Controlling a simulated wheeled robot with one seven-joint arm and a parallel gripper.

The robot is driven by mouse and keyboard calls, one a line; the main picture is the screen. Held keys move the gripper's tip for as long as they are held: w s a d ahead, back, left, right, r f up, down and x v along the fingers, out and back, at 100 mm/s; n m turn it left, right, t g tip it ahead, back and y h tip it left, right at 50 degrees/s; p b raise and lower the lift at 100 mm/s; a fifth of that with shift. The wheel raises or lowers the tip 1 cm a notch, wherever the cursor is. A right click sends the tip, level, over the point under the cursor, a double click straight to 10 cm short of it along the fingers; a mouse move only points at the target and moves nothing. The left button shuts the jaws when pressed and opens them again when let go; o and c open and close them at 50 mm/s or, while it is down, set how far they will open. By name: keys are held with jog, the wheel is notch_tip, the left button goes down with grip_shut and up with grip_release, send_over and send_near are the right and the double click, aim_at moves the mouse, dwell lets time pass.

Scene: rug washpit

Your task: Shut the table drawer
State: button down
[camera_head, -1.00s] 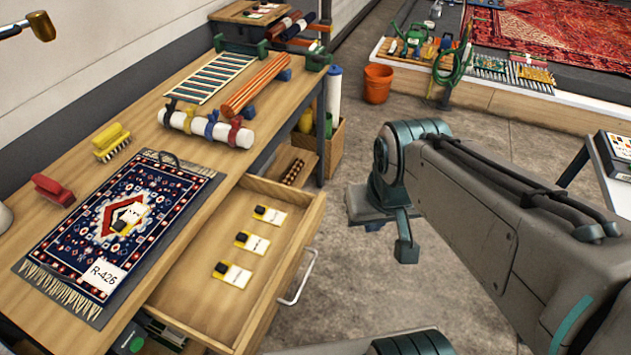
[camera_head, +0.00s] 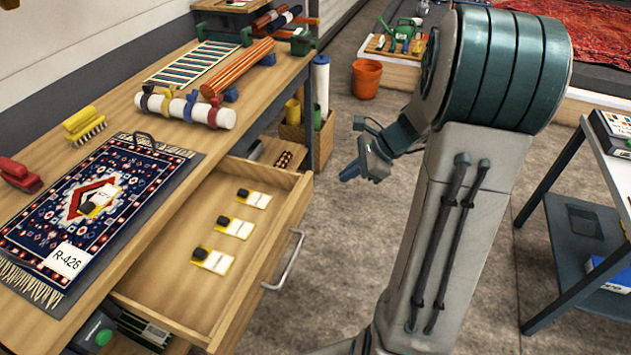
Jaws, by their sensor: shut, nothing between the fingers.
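The table drawer (camera_head: 190,307) stands open, pulled out to the right from under the wooden table (camera_head: 107,100). Several small yellow-and-white cards with black pieces lie in it. Its metal handle (camera_head: 287,262) is on the drawer's front at the right. My gripper (camera_head: 352,174) is to the right of the drawer, beyond the handle in the picture, and apart from both. It is shut and empty. My arm partly hides the floor behind it.
A patterned rug (camera_head: 80,221) tagged R-426 lies on the table with brushes and rolled rugs around it. A wooden crate (camera_head: 321,145) and an orange bucket (camera_head: 366,79) stand on the floor beyond. A metal cart (camera_head: 590,235) stands at right. Floor beside the drawer front is clear.

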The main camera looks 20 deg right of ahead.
jog(key=w+d+f+m+t+b, duration=0.1)
jog(key=w+d+f+m+t, duration=0.15)
jog(key=d+f+m, duration=0.25)
send_near(312, 188)
jog(key=shift+g, duration=0.45)
jog(key=x, duration=0.5)
jog(key=shift+w+d+f+b, duration=0.15)
jog(key=shift+d+f+b, duration=0.1)
jog(key=shift+d+b, duration=0.1)
jog(key=shift+w+a, duration=0.35)
jog(key=shift+a, duration=0.15)
jog(key=shift+w, duration=0.1)
